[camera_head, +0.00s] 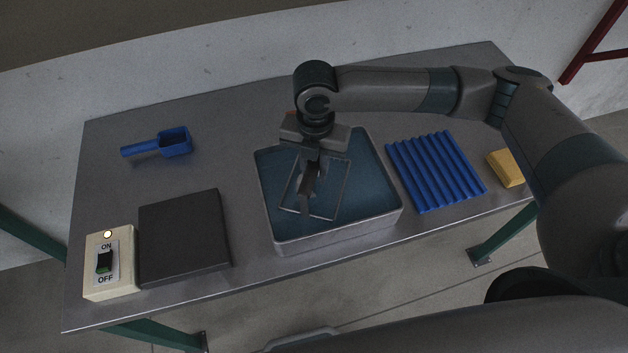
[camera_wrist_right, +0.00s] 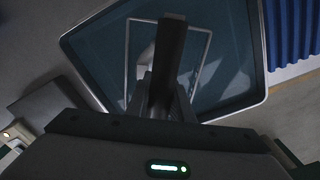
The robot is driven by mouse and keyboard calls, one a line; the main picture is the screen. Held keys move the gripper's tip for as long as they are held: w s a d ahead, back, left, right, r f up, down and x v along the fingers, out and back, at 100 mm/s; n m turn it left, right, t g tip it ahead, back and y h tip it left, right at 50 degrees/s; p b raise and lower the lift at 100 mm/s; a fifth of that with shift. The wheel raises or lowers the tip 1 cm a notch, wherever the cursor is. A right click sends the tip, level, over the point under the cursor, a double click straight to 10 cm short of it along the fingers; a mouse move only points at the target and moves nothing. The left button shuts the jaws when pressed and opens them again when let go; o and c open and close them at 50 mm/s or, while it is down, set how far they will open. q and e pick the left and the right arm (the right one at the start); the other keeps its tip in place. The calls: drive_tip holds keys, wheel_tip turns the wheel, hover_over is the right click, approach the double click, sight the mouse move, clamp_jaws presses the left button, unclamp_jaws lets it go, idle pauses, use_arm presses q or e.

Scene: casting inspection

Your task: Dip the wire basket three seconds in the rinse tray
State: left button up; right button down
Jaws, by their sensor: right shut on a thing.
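The rinse tray (camera_head: 335,232) is a light grey rectangular tub with dark blue liquid, in the middle of the table. The wire basket (camera_head: 342,190) shows as a thin grey rectangular outline inside the tray's walls; how deep it sits is hard to tell. My right gripper (camera_head: 308,190) points down over the tray, shut on the basket's dark handle. In the right wrist view the handle (camera_wrist_right: 168,50) stands between the fingers, with the basket frame (camera_wrist_right: 207,60) behind it and the tray rim (camera_wrist_right: 258,40) around. My left gripper is not in view.
A blue ribbed mat (camera_head: 435,170) lies right of the tray, with a yellow block (camera_head: 506,168) beyond it. At left are a dark flat plate (camera_head: 185,237), a switch box (camera_head: 108,263) with a lit lamp, and a blue scoop (camera_head: 172,143).

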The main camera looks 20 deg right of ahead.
drive_tip(key=shift+r+p, duration=4.8)
drive_tip(key=shift+r, duration=0.5)
drive_tip(key=shift+r, duration=0.1)
wheel_tip(320, 180, up, 2)
drive_tip(key=p, duration=0.2)
drive_tip(key=shift+r+p, duration=0.1)
drive_tip(key=shift+p, duration=0.2)
drive_tip(key=shift+r, duration=0.75)
